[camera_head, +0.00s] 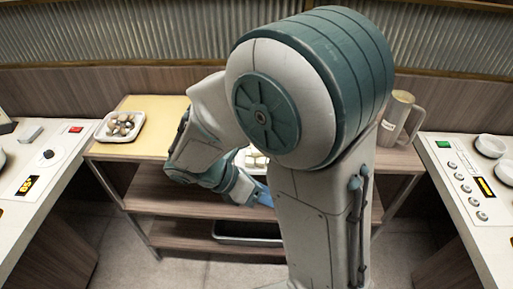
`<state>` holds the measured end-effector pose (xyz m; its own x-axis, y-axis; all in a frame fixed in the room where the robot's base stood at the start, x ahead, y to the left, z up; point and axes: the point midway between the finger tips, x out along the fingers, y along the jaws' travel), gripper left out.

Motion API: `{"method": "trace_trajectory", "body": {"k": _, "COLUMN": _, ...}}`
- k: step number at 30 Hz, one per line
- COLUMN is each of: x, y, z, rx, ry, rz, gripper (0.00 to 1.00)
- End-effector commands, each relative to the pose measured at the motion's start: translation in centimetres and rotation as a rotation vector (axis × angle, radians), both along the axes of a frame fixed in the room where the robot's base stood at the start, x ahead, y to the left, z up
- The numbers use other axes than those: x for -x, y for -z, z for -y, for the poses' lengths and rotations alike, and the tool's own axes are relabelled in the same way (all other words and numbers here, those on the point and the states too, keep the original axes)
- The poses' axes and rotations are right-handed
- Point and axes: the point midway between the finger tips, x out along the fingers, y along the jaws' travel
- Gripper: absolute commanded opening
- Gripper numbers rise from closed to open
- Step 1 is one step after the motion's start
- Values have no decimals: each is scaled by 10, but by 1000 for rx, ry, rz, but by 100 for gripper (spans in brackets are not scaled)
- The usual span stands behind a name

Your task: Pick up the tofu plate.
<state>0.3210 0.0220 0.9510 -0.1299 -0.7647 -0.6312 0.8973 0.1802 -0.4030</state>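White tofu-like cubes sit on what seems to be the tofu plate (256,160), on the wooden shelf unit's top. Most of it is hidden behind my arm, so only a small part shows. My gripper (263,195) seems to be the blue end part of my arm, just below and in front of the plate in the picture. My arm hides most of it. I cannot tell whether its fingers are open or shut, or whether it touches the plate.
A white tray of round pieces (106,135) stands on a yellow board (157,112) at left. A dark bin (247,238) is on a lower shelf. Control counters (45,163) flank both sides; the right one holds white bowls (490,146).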

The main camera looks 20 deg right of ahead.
Motion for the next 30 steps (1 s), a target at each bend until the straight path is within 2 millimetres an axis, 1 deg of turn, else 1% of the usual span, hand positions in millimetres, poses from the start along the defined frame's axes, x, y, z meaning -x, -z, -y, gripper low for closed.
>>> {"method": "trace_trajectory", "body": {"k": 1, "x": -7, "y": 8, "z": -9, "rx": 73, "ry": -128, "rz": -103, "gripper": 53}}
{"method": "trace_trajectory", "body": {"k": 3, "x": -17, "y": 14, "z": -20, "rx": 176, "ry": -294, "rz": -246, "gripper": 53}}
{"method": "trace_trajectory", "body": {"k": 5, "x": -26, "y": 19, "z": -32, "rx": 270, "ry": -425, "rz": -365, "gripper": 53}}
{"method": "trace_trajectory", "body": {"k": 6, "x": -31, "y": 23, "z": -41, "rx": 334, "ry": -507, "rz": -441, "gripper": 53}}
{"method": "trace_trajectory", "body": {"k": 9, "x": -42, "y": 31, "z": -64, "rx": 489, "ry": -675, "rz": -613, "gripper": 53}}
{"method": "trace_trajectory", "body": {"k": 12, "x": -50, "y": 39, "z": -86, "rx": 622, "ry": -794, "rz": -749, "gripper": 53}}
{"method": "trace_trajectory", "body": {"k": 15, "x": -54, "y": 45, "z": -102, "rx": 718, "ry": -866, "rz": -840, "gripper": 53}}
{"method": "trace_trajectory", "body": {"k": 18, "x": -56, "y": 48, "z": -110, "rx": 774, "ry": -902, "rz": -891, "gripper": 53}}
{"method": "trace_trajectory", "body": {"k": 20, "x": -58, "y": 48, "z": -110, "rx": 789, "ry": -911, "rz": -906, "gripper": 53}}
{"method": "trace_trajectory", "body": {"k": 23, "x": -64, "y": 48, "z": -98, "rx": 795, "ry": -913, "rz": -913, "gripper": 53}}
{"method": "trace_trajectory", "body": {"k": 30, "x": -86, "y": 49, "z": -56, "rx": 791, "ry": -911, "rz": -911, "gripper": 53}}
